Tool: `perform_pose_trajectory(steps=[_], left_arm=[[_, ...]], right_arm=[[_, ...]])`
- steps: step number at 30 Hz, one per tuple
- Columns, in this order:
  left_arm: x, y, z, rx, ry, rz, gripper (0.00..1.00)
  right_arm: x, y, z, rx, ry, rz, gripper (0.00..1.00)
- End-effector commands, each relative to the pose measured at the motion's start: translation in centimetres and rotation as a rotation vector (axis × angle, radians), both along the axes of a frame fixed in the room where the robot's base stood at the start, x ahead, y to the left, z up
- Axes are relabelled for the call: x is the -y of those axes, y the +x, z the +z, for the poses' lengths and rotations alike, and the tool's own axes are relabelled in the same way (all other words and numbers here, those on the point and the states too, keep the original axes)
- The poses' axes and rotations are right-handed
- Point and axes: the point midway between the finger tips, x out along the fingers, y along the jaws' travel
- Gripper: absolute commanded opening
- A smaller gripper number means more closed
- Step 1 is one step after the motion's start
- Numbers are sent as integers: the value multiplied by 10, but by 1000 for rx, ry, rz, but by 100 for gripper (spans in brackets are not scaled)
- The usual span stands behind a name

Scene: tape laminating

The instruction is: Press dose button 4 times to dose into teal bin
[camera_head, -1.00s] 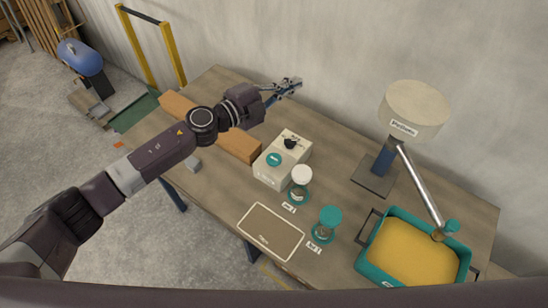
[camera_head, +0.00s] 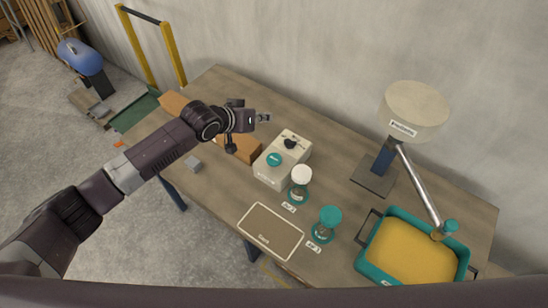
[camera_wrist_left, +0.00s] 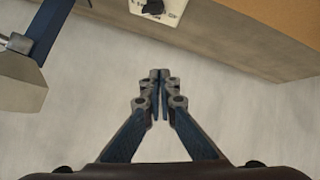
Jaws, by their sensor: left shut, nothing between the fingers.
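A beige control box (camera_head: 284,165) stands mid-table, with a round teal button (camera_head: 274,159) and a black knob (camera_head: 290,143) on top. Its lettering is too small to read. The teal bin (camera_head: 365,262) sits at the right front, holding a yellow-orange fill (camera_head: 410,250). My left gripper (camera_head: 264,117) is shut and empty, behind and a little left of the box, apart from the button. In the left wrist view its fingertips (camera_wrist_left: 160,74) meet, and the knob end of the box (camera_wrist_left: 160,8) shows at the top edge; the teal button is out of that view.
A dispenser with a beige hopper (camera_head: 413,110) and a sloping tube (camera_head: 420,185) stands behind the bin. An orange-brown block (camera_head: 245,146) lies left of the box.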

Motion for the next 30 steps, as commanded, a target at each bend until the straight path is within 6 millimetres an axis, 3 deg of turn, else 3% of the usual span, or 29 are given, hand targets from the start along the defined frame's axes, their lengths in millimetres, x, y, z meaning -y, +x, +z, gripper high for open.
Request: perform_pose_trajectory(steps=[3, 9, 23, 30], left_arm=[[9, -23, -11, -141, -55, 2, 0], [19, -47, -18, -272, -107, -6, 0], [20, -50, -20, -289, -114, -7, 0], [20, -50, -36, -288, -114, -7, 0]], right_arm=[[0, 0, 1, 0, 0, 0, 39], [0, 0, 1, 0, 0, 0, 39], [0, 0, 0, 0, 0, 0, 39], [0, 0, -16, 0, 0, 0, 39]])
